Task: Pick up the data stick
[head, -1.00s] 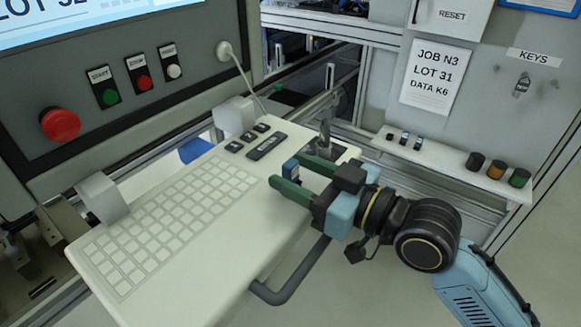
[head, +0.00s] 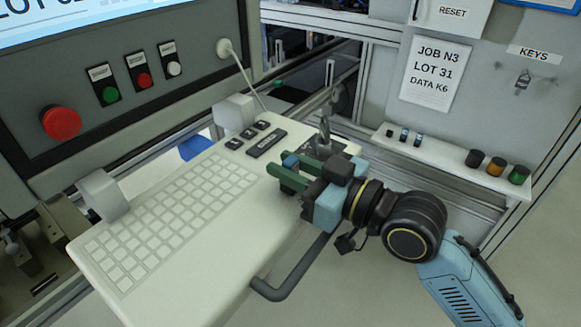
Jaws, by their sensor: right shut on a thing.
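The data stick, a small blue piece (head: 290,160), shows at the green fingertips of my right gripper (head: 284,169). The fingers are close together and shut on it, over the right part of the white keyboard console (head: 205,240). Most of the stick is hidden by the fingers. I cannot tell whether it still touches the console. My left gripper is not in view.
A dark joystick (head: 324,130) stands just beyond the gripper. A grey handle (head: 285,288) juts from the console's front edge. The shelf (head: 455,165) at right carries several small sticks and knobs. A red stop button (head: 61,122) is at left.

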